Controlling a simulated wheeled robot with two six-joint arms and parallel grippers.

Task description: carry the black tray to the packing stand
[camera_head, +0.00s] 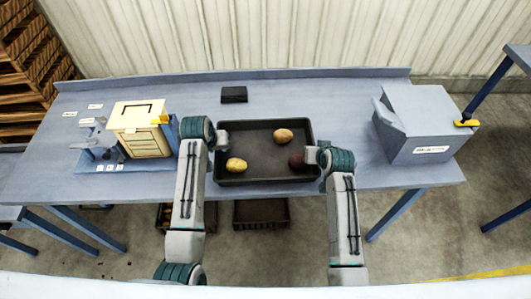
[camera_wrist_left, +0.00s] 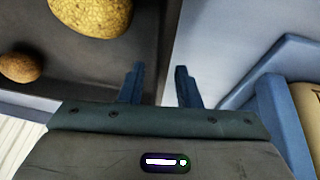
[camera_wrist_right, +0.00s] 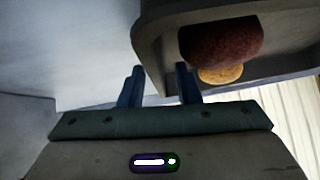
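The black tray (camera_head: 262,127) lies on the blue-grey bench and holds a yellow potato (camera_head: 236,165), a tan potato (camera_head: 283,136) and a dark red potato (camera_head: 297,161). My left gripper (camera_head: 222,141) is at the tray's left wall. In the left wrist view its fingers (camera_wrist_left: 160,88) stand apart, with the tray wall (camera_wrist_left: 170,45) running between them. My right gripper (camera_head: 311,155) is at the right wall. In the right wrist view its fingers (camera_wrist_right: 161,86) also stand apart around the wall (camera_wrist_right: 150,45). I cannot tell which surface is the packing stand.
A cream box (camera_head: 147,142) in a blue fixture stands left on the bench (camera_head: 345,105). A blue-grey machine (camera_head: 418,125) stands right. A small black block (camera_head: 234,94) lies behind the tray. Another blue table (camera_head: 519,55) is at the right edge. Dark crates (camera_head: 262,213) sit below.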

